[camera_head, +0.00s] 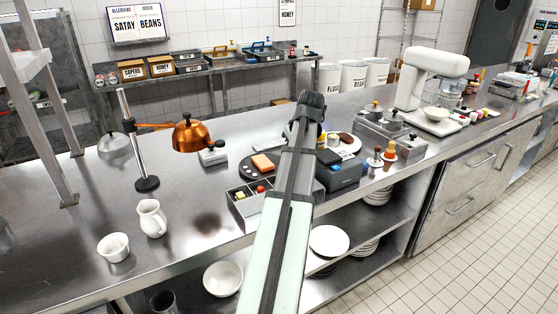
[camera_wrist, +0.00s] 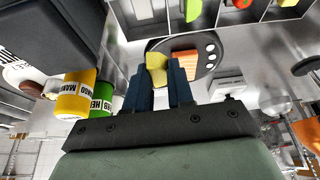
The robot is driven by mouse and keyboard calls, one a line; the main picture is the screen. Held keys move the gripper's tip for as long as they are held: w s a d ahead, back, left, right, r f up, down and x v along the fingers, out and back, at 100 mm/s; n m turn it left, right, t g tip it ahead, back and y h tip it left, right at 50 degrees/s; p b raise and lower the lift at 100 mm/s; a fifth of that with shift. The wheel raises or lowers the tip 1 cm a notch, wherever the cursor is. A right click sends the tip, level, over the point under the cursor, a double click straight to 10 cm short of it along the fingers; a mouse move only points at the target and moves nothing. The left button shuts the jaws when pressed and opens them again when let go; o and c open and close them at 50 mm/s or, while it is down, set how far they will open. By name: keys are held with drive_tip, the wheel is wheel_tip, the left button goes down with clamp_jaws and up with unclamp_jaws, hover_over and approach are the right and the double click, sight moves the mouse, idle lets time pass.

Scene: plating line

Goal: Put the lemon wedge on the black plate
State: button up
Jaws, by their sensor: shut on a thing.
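My gripper (camera_wrist: 163,88) is shut on a yellow lemon wedge (camera_wrist: 156,68), which sits between its two dark blue fingertips in the wrist view. The black plate (camera_wrist: 211,58) lies just beyond the fingertips. In the head view the black plate (camera_head: 246,168) lies on the steel counter left of my arm, and the arm hides the gripper's fingers and the wedge.
A compartment tray (camera_head: 242,209) with colored pieces stands in front of the plate. A dark grey box (camera_head: 340,172) is right of my arm. A copper lamp (camera_head: 190,136) hangs left of the plate. Yellow (camera_wrist: 73,96) and green (camera_wrist: 103,102) labelled bottles stand left of my fingers.

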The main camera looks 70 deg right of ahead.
drive_tip(key=w+d, duration=0.5)
drive_tip(key=w, duration=0.2)
hover_over(276, 160)
drive_tip(key=s+a, duration=0.1)
drive_tip(key=shift+a+f, duration=0.2)
drive_tip(key=shift+f, duration=4.5)
drive_tip(key=shift+f, duration=0.1)
drive_tip(key=o, duration=0.3)
drive_tip(key=shift+o, duration=0.8)
